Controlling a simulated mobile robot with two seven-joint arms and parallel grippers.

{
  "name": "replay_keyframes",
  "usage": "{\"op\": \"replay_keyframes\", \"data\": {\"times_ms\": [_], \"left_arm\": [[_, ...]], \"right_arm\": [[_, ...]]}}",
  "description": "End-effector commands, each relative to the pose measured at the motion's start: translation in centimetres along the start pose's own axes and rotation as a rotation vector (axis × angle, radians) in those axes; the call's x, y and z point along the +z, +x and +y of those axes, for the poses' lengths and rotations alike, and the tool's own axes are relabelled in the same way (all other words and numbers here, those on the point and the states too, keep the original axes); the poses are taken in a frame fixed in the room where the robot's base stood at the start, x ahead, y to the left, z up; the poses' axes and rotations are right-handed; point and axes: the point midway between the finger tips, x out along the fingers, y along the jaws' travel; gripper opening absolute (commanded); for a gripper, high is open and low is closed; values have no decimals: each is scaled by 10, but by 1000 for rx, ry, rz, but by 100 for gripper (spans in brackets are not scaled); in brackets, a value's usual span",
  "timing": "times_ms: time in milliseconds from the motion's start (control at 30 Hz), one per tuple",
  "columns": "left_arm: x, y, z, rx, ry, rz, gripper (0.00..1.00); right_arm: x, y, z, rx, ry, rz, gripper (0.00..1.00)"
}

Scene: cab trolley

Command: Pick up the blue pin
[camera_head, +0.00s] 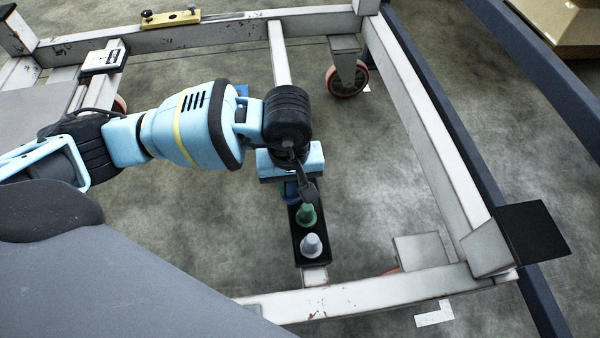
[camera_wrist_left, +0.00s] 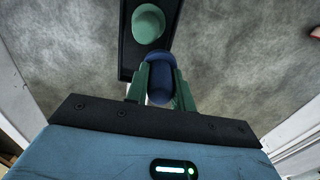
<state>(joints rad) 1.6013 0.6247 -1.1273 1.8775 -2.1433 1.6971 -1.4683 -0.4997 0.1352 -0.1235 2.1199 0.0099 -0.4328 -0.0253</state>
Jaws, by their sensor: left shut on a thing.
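The blue pin (camera_wrist_left: 160,82) sits between the green fingers of my left gripper (camera_wrist_left: 161,74) in the left wrist view. The fingers are shut on it from both sides. In the head view the left gripper (camera_head: 291,190) points down over the far end of the black holder (camera_head: 322,254), and hides most of the blue pin there. I cannot tell whether the pin is seated in the holder or raised. A green pin (camera_head: 306,214) and a white pin (camera_head: 311,245) stand upright in the holder. The right gripper is not in view.
The holder lies on a crossbar of a pale metal trolley frame (camera_head: 432,160). A caster wheel (camera_head: 347,78) is at the back. A black plate (camera_head: 533,233) is at the right corner, and a yellow bracket (camera_head: 171,19) is on the far rail. Bare floor shows on both sides.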

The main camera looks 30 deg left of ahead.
Motion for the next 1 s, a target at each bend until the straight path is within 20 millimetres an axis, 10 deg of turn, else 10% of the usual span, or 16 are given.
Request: {"op": "replay_keyframes", "data": {"times_ms": [500, 1000], "left_arm": [[72, -12, -85, 2, 0, 2, 0], [76, -20, -94, 4, 26, 6, 0]], "right_arm": [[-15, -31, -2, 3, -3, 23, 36], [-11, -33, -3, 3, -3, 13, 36]]}}
